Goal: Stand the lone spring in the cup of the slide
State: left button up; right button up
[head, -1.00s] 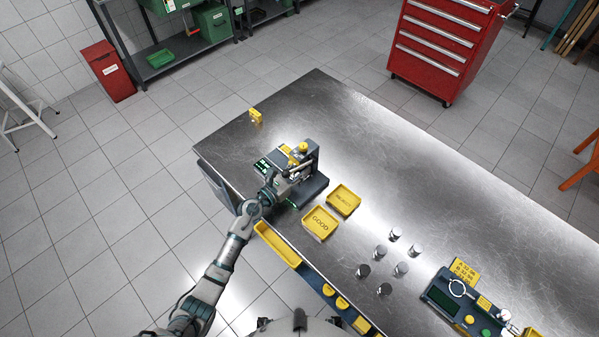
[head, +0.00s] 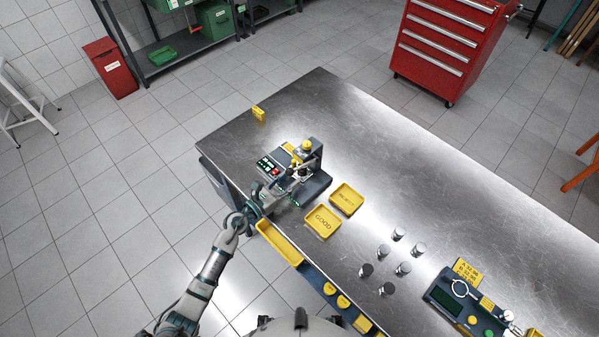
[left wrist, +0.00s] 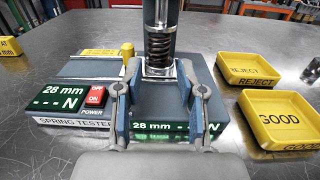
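The dark coil spring (left wrist: 161,46) stands upright in the left wrist view, under the shaft of the spring tester (left wrist: 75,121). Its lower end is in a shiny cup (left wrist: 158,69) on the slide (left wrist: 160,103). The top of the tester is cut off there. My left gripper (left wrist: 160,78) is open, its two fingers apart on either side of the cup and slide, short of the spring. In the head view my left gripper (head: 270,197) is at the front of the tester (head: 300,183); the spring is too small to make out. My right gripper is not in view.
Yellow GOOD (head: 322,222) and REJECT (head: 347,199) trays lie right of the tester. Several metal cylinders (head: 403,268) stand farther right, near a gauge station (head: 470,303). A long yellow tray (head: 279,244) is at the bench's front edge.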

pick_arm(q)
jog(key=v, duration=0.6)
jog(key=shift+a, duration=0.3)
jog(key=shift+s, duration=0.1)
jog(key=shift+d, duration=0.25)
